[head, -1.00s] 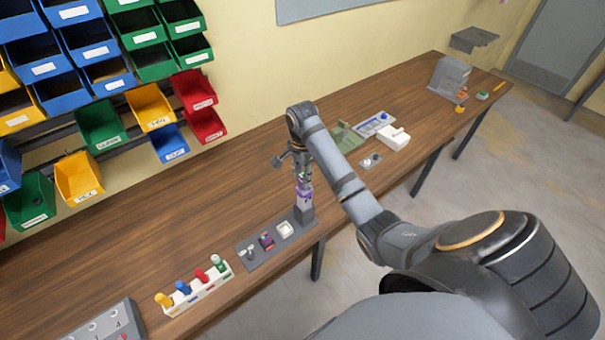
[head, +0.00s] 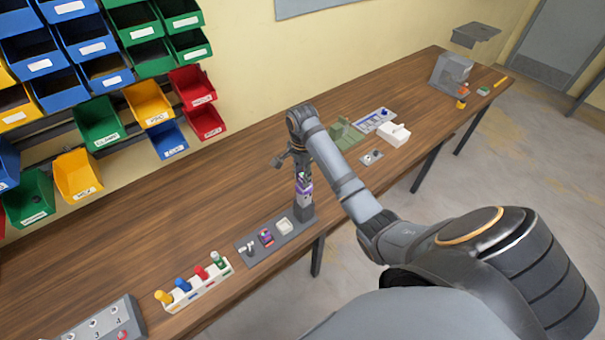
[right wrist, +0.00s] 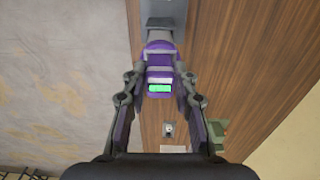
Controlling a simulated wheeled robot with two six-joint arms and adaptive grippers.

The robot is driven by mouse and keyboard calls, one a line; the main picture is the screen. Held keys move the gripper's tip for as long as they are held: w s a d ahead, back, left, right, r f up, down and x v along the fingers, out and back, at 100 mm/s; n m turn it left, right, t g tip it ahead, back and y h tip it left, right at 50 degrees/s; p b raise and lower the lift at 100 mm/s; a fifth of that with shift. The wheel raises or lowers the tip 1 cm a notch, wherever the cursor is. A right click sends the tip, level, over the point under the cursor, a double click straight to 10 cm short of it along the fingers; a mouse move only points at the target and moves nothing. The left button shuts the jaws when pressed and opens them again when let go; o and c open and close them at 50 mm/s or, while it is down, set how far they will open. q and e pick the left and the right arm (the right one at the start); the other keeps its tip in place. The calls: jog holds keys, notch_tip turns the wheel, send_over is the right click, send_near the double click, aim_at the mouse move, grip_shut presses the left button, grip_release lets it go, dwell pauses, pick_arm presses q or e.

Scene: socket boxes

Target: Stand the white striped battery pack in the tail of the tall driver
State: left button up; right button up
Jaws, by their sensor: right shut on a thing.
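My right gripper (head: 303,178) is shut on a purple pack (head: 304,187) with pale stripes. In the right wrist view the pack (right wrist: 160,60) sits between the two fingers (right wrist: 159,88), and a green lit strip shows on its near end. The pack is upright over a tall grey block (head: 304,213), which I take for the tall driver, at the right end of a dark grey strip. The pack's lower end meets or overlaps the block's top; I cannot tell how deep it sits. My left gripper is not in view.
The dark grey strip (head: 251,256) also carries a small purple-and-red piece (head: 266,237) and a white piece (head: 285,225). A white rack (head: 207,290) with coloured handles stands left of it. A green piece (head: 345,133) and white box (head: 394,134) lie behind.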

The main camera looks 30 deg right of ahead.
jog(key=shift+f, duration=0.2)
dwell(0.3)
jog(key=shift+f, duration=0.1)
jog(key=shift+f, duration=0.5)
jog(key=o, duration=1.1)
